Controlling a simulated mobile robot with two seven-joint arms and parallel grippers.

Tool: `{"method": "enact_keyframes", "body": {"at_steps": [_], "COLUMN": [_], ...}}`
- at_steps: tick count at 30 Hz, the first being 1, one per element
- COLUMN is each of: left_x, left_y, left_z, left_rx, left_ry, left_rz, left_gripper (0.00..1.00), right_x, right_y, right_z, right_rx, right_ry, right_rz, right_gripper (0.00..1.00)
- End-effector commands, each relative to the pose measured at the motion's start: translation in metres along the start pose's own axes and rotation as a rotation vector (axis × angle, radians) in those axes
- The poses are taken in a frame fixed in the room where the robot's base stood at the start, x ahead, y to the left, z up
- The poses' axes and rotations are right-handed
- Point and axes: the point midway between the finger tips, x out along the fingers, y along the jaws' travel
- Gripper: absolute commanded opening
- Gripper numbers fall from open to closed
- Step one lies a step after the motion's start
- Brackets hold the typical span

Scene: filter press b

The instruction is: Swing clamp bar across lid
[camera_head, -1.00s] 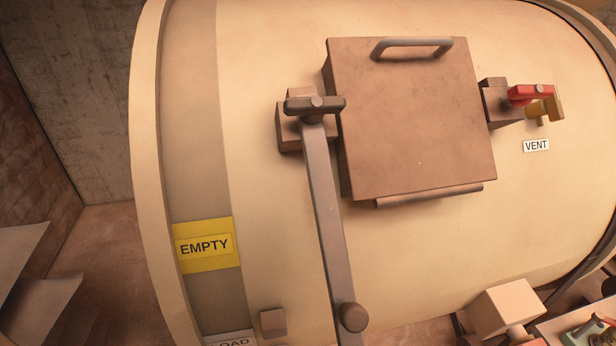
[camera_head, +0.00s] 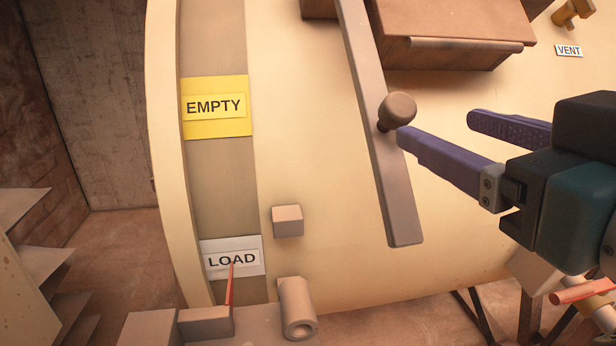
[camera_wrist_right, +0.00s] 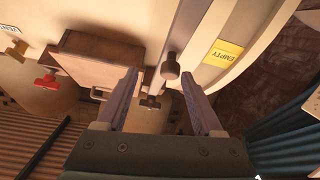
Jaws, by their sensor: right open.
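The grey-brown clamp bar (camera_head: 372,110) hangs down along the left side of the brown lid (camera_head: 455,20), slanting slightly, not across it. Its round knob (camera_head: 397,109) sticks out from the lower part of the bar. My right gripper (camera_head: 438,128) is open, with purple fingers pointing left. One fingertip is close to the knob's lower right; whether they touch is unclear. In the right wrist view, the knob (camera_wrist_right: 170,66) appears between the open fingertips, toward the far end. The bar's upper end and pivot are out of the head view. My left gripper is not in view.
The cream drum fills the middle, with a yellow EMPTY label (camera_head: 216,107), a LOAD label (camera_head: 232,259) with a red pointer and a small block (camera_head: 287,221). A yellow vent handle (camera_head: 573,11) is at upper right. Brown ledges stand at lower left.

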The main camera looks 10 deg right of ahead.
Motion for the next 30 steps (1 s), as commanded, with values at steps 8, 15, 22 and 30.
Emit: {"method": "enact_keyframes", "body": {"at_steps": [8, 15, 22, 30], "left_x": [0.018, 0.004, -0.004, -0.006], "left_y": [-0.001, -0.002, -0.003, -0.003], "left_z": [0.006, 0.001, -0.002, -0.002], "left_rx": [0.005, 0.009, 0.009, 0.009], "left_ry": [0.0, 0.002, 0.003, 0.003], "left_rz": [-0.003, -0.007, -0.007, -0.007], "left_gripper": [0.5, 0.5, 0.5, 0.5], "right_x": [0.011, 0.05, 0.086, 0.102], "right_y": [-0.012, -0.012, -0.014, -0.015], "right_z": [-0.003, -0.01, -0.012, -0.011], "right_rx": [-0.013, -0.013, -0.012, -0.011], "right_ry": [0.107, 0.104, 0.102, 0.101], "right_rz": [-0.032, -0.031, -0.032, -0.032], "right_gripper": [0.69, 0.69, 0.69, 0.69]}}
